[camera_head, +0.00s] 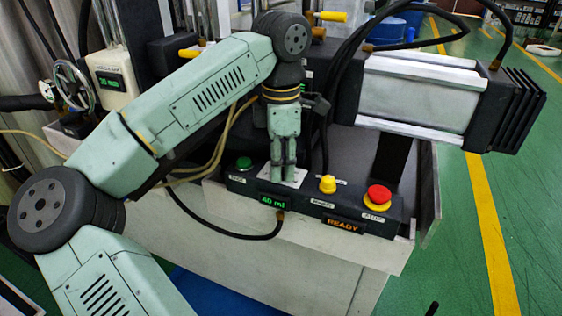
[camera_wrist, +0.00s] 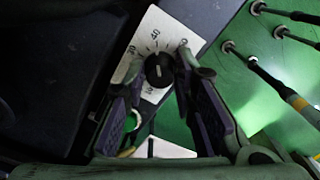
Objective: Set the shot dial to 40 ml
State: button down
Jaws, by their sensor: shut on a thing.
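The shot dial (camera_wrist: 158,70) is a black knob with a white pointer line on a white scale plate (camera_wrist: 135,60), seen in the wrist view. My gripper (camera_wrist: 160,75) reaches down over it, with its fingers on both sides of the knob and shut on it. In the head view my gripper (camera_head: 285,176) hides the knob, and only part of the scale plate shows around the fingertips. A green display (camera_head: 272,201) below the dial reads 40 ml.
On the same black panel (camera_head: 240,186) are a green button (camera_head: 244,164) to the left, a yellow button (camera_head: 327,184) and a red stop button (camera_head: 378,195) to the right. An amber display (camera_head: 343,225) reads READY. Black cables run behind my gripper.

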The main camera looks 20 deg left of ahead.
dwell(0.4)
jog(key=c, duration=1.3)
grip_release()
notch_tip(320, 180, up, 12)
